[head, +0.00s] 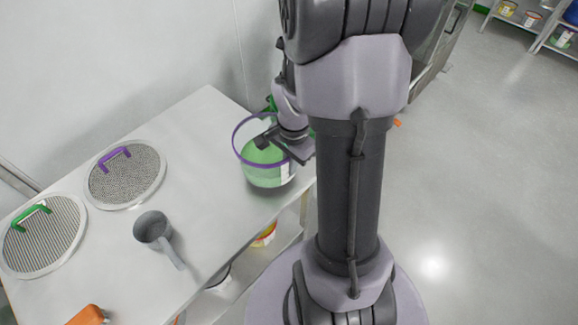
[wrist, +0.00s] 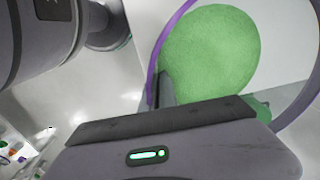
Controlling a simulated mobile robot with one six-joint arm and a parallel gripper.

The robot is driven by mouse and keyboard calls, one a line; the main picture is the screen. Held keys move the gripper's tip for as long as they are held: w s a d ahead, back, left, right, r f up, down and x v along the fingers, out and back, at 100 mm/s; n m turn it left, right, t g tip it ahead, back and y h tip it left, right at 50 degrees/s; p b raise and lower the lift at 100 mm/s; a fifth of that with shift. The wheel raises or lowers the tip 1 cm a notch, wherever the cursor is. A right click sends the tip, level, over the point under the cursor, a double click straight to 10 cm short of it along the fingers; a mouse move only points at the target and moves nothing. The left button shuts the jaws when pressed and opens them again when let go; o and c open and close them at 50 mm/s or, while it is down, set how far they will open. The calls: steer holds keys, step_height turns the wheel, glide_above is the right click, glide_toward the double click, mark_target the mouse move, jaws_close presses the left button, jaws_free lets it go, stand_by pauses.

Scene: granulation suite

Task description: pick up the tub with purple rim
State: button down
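The tub with the purple rim (head: 262,177) stands on the bench near its right edge. It is clear-walled, with green material inside. In the wrist view its purple rim (wrist: 153,70) curves around the green contents. My gripper (head: 281,149) is over the tub's right side in the head view, with its dark fingers apart. In the wrist view one dark finger (wrist: 166,88) shows beside the left part of the rim; the other finger is not clear. I see no grip on the rim. My gripper hides part of the tub's far right side.
On the steel bench (head: 200,125) lie a sieve with a purple handle (head: 125,180), a sieve with a green handle (head: 42,240), a grey scoop (head: 153,228) and an orange object (head: 87,315). A wall runs behind. Tubs stand on the shelf below.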

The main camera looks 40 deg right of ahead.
steer(key=s+d+r+p, duration=0.1)
steer(key=s+d, duration=0.2)
steer(key=s, duration=0.4)
steer(key=s+d+p, duration=0.1)
steer(key=s+d, duration=0.2)
steer(key=s, duration=0.4)
steer(key=shift+s+d+r, duration=0.2)
steer(key=shift+s+r, duration=0.15)
steer(key=shift+r, duration=0.05)
